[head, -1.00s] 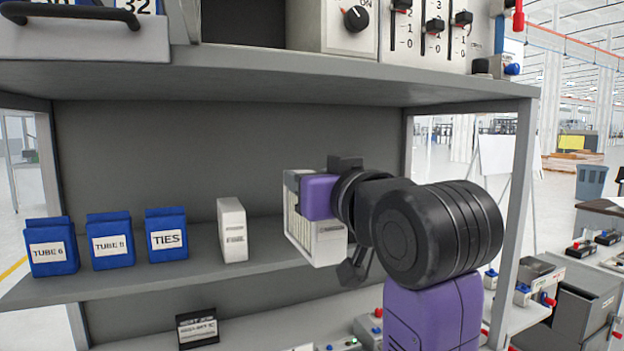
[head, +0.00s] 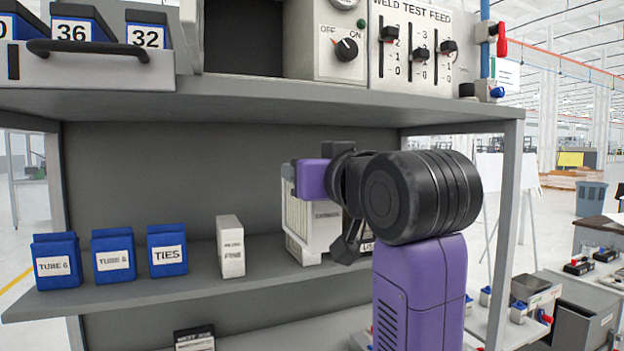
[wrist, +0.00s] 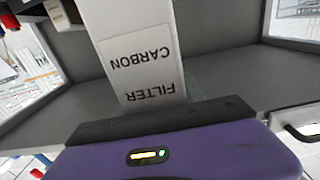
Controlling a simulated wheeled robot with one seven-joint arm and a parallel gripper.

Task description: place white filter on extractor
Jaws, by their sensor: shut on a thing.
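My gripper (head: 313,180) is shut on a white filter (head: 312,228), a block with pleated sides and a small label. The gripper's palm and my wrist hide part of it. In the wrist view the filter (wrist: 135,45) sits directly in front of the palm, with a "CARBON FILTER" label upside down. It is in front of or just over the middle shelf (head: 180,290); I cannot tell whether it touches. No part is clearly labelled as the extractor; a housing with a dark opening (head: 243,38) stands on the upper shelf.
A second white box (head: 230,247) stands left of the held filter on the middle shelf, beside several blue bins (head: 112,255). The upper shelf (head: 270,88) lies above my gripper and carries a control panel (head: 425,45). A right-hand post (head: 508,220) stands close to my arm.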

